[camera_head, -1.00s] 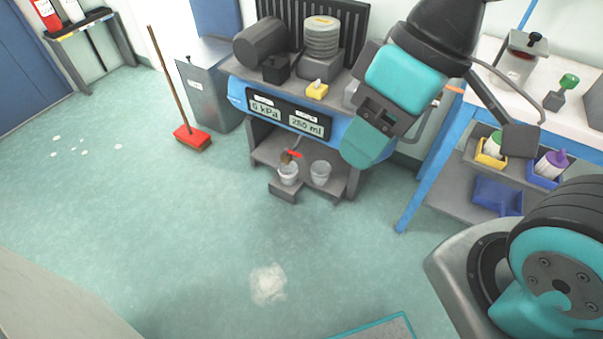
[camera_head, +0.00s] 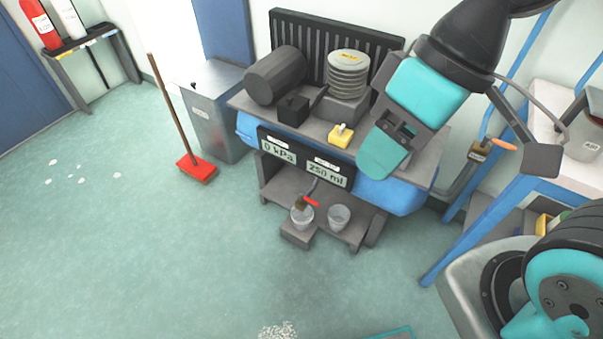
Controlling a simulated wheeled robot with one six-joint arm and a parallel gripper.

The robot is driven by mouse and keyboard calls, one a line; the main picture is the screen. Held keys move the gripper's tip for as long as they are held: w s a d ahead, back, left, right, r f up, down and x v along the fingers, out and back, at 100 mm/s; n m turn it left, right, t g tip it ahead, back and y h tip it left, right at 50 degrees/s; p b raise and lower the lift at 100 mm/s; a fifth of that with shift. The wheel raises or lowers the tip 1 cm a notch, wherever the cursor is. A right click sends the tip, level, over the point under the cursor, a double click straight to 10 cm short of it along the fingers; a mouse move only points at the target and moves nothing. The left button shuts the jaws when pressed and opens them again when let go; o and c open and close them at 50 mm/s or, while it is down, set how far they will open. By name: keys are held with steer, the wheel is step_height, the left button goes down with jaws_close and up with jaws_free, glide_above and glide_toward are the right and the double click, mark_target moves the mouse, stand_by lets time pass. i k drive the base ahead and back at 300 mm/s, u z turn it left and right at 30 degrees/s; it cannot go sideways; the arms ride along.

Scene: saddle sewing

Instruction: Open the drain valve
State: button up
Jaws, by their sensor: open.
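A small brass valve with a red lever (camera_head: 311,201) hangs from a thin pipe under the blue tank (camera_head: 395,193), above a clear cup (camera_head: 301,217). It looks like the drain valve. The lever points to the right. My gripper (camera_head: 388,146) is open and empty, up and to the right of this valve, over the machine's top shelf in the picture. It is clearly apart from the valve. The arm hides part of the shelf's right side. The displays (camera_head: 305,163) read 0 kPa and 250 ml.
A second cup (camera_head: 338,217) stands to the right on the lower shelf. Another valve with an orange handle (camera_head: 503,144) is by the wall at right. The floor in front is open.

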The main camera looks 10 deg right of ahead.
mark_target(300, 196)
steer(key=i, duration=0.8)
steer(key=u, duration=1.75)
steer(key=k, duration=0.55)
steer(key=z, duration=1.45)
